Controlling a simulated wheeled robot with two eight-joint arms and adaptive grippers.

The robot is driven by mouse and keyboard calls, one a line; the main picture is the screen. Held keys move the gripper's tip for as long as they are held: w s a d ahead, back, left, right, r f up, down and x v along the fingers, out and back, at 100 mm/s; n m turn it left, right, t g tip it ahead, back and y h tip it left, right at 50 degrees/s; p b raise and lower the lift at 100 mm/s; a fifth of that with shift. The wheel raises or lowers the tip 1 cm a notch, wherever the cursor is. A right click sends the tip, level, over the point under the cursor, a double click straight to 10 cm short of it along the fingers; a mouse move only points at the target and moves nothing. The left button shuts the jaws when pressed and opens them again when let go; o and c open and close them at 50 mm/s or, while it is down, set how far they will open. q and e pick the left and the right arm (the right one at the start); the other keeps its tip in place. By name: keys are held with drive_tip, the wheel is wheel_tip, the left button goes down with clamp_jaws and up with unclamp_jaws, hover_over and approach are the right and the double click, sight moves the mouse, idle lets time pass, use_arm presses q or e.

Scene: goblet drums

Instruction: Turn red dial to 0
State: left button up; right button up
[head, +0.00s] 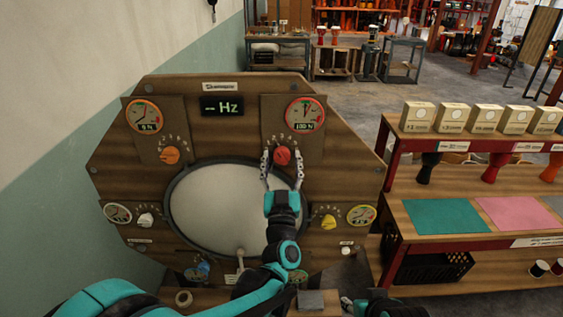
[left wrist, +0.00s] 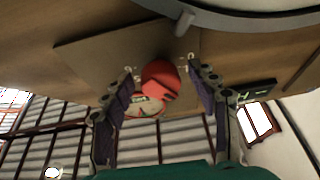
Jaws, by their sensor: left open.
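The red dial (head: 282,155) is on the upper right of the wooden octagonal panel (head: 220,146). The gauge (head: 304,115) above it appears to read 100 %. My left gripper (head: 282,160) is open, with one finger on each side of the red dial. In the left wrist view the red dial (left wrist: 160,80) lies between the spread fingers of my left gripper (left wrist: 160,70); I cannot tell whether they touch it. The small number marks around the dial are too blurred to read. My right gripper (head: 348,303) is partly in view at the bottom, its jaws unclear.
The panel also carries an orange dial (head: 169,155), a white dial (head: 145,220) and a yellow dial (head: 328,222). A large pale round drumhead (head: 215,205) fills its middle. A shelf bench (head: 470,240) with boxes and small drums stands to the right.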

use_arm(q)
drive_tip(key=shift+c, duration=0.3)
drive_tip(key=c, duration=1.1)
drive_tip(key=shift+o, duration=0.2)
drive_tip(key=shift+n, duration=0.5)
drive_tip(key=n+y, duration=0.2)
drive_tip(key=shift+d+n, duration=0.15)
drive_tip(key=shift+n, duration=0.15)
drive_tip(key=n+y, duration=0.1)
drive_tip(key=n, duration=0.1)
drive_tip(key=n+g+y+p, duration=0.1)
drive_tip(key=n, duration=0.2)
drive_tip(key=shift+d+r+y, duration=0.15)
drive_tip(key=shift+y, duration=0.15)
drive_tip(key=shift+c, duration=0.2)
drive_tip(key=shift+o, duration=0.2)
drive_tip(key=n+g+y+p, duration=0.1)
drive_tip(key=n, duration=0.3)
drive_tip(key=n+g+y+p, duration=0.1)
drive_tip(key=n, duration=0.2)
drive_tip(key=shift+r+n+p, duration=0.1)
drive_tip(key=shift+n+p, duration=0.25)
drive_tip(key=shift+n, duration=0.05)
drive_tip(key=shift+c, duration=0.2)
